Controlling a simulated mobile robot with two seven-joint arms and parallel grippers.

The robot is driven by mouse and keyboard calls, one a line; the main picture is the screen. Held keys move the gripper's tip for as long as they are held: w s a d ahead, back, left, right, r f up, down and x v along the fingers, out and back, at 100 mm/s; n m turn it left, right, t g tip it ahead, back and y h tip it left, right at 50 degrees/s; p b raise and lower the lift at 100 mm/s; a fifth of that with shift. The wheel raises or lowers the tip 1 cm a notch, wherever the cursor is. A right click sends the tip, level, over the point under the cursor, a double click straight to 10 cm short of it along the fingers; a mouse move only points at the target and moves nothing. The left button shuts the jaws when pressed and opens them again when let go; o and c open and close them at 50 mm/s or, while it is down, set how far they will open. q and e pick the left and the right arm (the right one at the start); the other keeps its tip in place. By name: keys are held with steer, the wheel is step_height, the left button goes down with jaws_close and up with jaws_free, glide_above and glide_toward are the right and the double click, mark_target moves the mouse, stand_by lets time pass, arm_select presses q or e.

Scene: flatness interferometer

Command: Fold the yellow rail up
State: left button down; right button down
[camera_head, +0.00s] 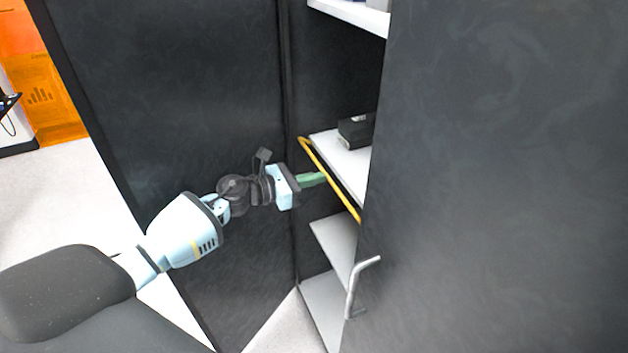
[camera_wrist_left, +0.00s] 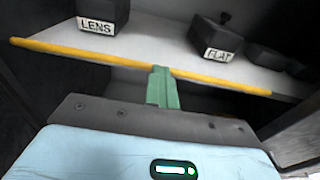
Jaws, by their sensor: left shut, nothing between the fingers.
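The yellow rail (camera_head: 345,199) runs along the front edge of a white shelf (camera_head: 345,163) inside a dark cabinet. In the left wrist view the rail (camera_wrist_left: 105,55) crosses the picture at about the level of the shelf's front edge. My left gripper (camera_head: 325,178) has green fingers, which are shut with nothing between them. The fingertips (camera_wrist_left: 160,70) are at the rail, overlapping it in the wrist view; I cannot tell whether they touch it. My right gripper is not in view.
A black box labelled LENS (camera_wrist_left: 103,14) and one labelled FLAT (camera_wrist_left: 215,40) stand on the shelf behind the rail. The dark cabinet door with a handle (camera_head: 353,290) covers the right side. A dark panel (camera_head: 170,110) stands at left. Lower shelves (camera_head: 337,240) are below.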

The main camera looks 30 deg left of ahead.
arm_select(q)
steer(key=shift+w+d+r, duration=0.65)
steer(key=shift+w+r, duration=0.15)
steer(key=shift+r, duration=0.2)
steer(key=shift+w+d+r, duration=0.65)
steer(key=shift+w+r, duration=0.15)
steer(key=shift+r, duration=0.15)
stand_by(0.5)
